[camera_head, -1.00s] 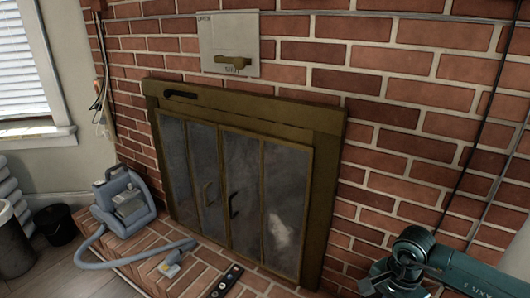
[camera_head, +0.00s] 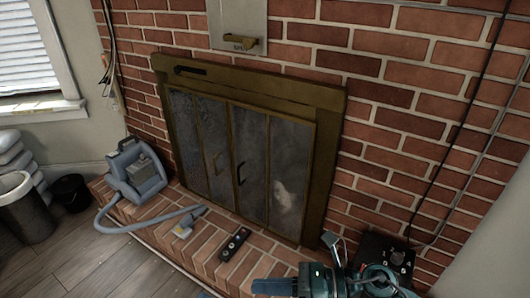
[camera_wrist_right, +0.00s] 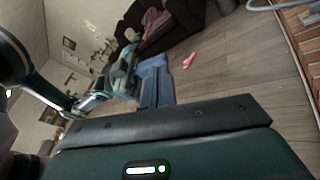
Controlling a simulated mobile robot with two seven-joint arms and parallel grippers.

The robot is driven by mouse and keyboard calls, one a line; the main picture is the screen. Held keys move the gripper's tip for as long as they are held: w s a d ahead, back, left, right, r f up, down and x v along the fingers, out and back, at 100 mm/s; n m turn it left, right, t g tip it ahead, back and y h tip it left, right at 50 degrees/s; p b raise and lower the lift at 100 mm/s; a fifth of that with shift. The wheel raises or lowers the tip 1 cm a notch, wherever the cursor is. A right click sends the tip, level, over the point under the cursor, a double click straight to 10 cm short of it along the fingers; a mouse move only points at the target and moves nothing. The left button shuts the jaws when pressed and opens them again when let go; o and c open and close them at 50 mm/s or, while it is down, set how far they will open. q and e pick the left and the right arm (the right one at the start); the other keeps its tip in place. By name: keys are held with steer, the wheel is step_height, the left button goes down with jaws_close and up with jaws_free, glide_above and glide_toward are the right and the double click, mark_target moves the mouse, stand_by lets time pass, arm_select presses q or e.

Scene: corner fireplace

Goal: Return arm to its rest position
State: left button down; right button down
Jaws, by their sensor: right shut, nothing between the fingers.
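My right arm comes in at the bottom right of the head view, with teal and dark links low over the hearth. My right gripper (camera_head: 335,246) shows there as grey fingers pointing up; it is shut and empty. It is in front of the brick wall, right of the fireplace doors (camera_head: 238,170), and does not appear to touch them. In the right wrist view a broad dark green part of my own arm with a lit strip fills the bottom, and the fingertips are hidden. My left gripper is not in the head view.
The brick hearth (camera_head: 213,243) holds a blue-grey vacuum-like machine (camera_head: 135,175) with a hose, and a dark strip with buttons (camera_head: 234,243). A black box with knobs (camera_head: 384,259) stands close behind my right arm. The wrist view shows open wooden floor (camera_wrist_right: 225,75) and a dark sofa (camera_wrist_right: 170,30).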

step_height(320, 180, up, 7)
steer(key=w+d+m+t+p, duration=0.1)
steer(key=w+m+t+p, duration=0.2)
steer(key=m+t, duration=0.75)
steer(key=w+d+f+m+t+h+p, duration=0.15)
steer(key=d+m+t+h, duration=0.35)
steer(key=m, duration=1.1)
arm_select(q)
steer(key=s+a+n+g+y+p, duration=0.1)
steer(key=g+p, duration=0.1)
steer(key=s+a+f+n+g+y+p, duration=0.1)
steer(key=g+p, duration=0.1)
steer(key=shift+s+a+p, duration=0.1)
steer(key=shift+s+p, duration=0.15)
steer(key=shift+p, duration=0.05)
arm_select(e)
steer(key=s+d+f+m+g+h, duration=0.6)
steer(key=s+d+f+m+h, duration=0.1)
steer(key=m, duration=0.9)
step_height(320, 180, down, 3)
steer(key=s+h, duration=0.1)
steer(key=s, duration=0.1)
steer(key=shift+s+d+m, duration=0.35)
steer(key=shift+d, duration=0.05)
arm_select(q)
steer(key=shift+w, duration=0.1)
arm_select(e)
steer(key=shift+f, duration=0.1)
